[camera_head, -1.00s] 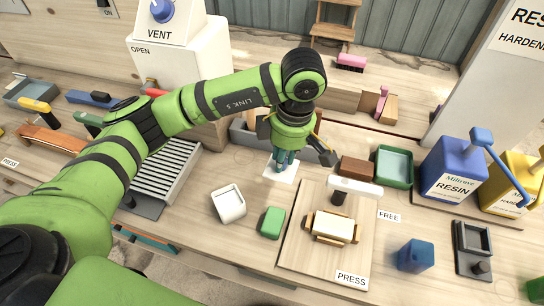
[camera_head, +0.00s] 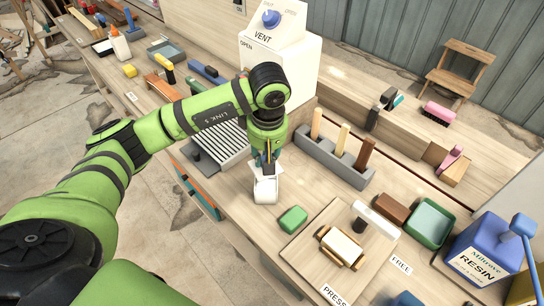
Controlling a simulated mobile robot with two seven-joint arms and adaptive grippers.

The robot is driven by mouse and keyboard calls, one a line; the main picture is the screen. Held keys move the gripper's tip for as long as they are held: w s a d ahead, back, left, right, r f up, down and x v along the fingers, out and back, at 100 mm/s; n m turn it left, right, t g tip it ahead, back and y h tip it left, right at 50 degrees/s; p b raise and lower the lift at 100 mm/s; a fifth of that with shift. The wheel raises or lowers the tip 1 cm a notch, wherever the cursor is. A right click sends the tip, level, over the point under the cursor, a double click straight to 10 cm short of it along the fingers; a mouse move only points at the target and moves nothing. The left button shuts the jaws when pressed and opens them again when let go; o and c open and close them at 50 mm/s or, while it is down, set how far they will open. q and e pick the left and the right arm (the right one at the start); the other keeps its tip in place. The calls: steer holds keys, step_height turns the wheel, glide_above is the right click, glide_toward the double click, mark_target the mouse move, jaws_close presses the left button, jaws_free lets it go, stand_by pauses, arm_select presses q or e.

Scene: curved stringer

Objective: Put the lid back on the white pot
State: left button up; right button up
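The white pot (camera_head: 265,191) stands on the workbench, left of the green block. The white lid (camera_head: 256,169) is a thin square plate just above the pot's mouth. My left gripper (camera_head: 267,164) points down over the pot and is shut on the lid. The lid and fingers hide the pot's opening, and I cannot tell whether the lid touches the rim. My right gripper is not in view.
A green block (camera_head: 293,219) lies close to the pot's right. A grey rack with upright handles (camera_head: 330,160) stands right of my gripper, and a ribbed grey tray (camera_head: 222,142) lies to its left. A press board (camera_head: 300,245) is at front right.

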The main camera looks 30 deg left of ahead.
arm_select(q)
steer(key=shift+w+a+f, duration=0.1)
steer(key=shift+f, duration=0.6)
steer(key=shift+f+b, duration=0.4)
steer(key=shift+b, duration=0.05)
steer(key=shift+f+b, duration=0.35)
steer(key=shift+f, duration=0.4)
step_height(320, 180, down, 3)
steer(key=shift+r+b, duration=0.2)
steer(key=shift+b, duration=1)
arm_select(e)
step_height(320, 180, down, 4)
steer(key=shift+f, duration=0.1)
arm_select(q)
steer(key=shift+b, duration=0.6)
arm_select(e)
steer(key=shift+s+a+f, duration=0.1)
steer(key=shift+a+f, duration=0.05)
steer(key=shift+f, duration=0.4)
arm_select(q)
steer(key=shift+f+b, duration=0.2)
steer(key=shift+b, duration=0.55)
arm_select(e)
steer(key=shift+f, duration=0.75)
arm_select(q)
steer(key=o, duration=0.9)
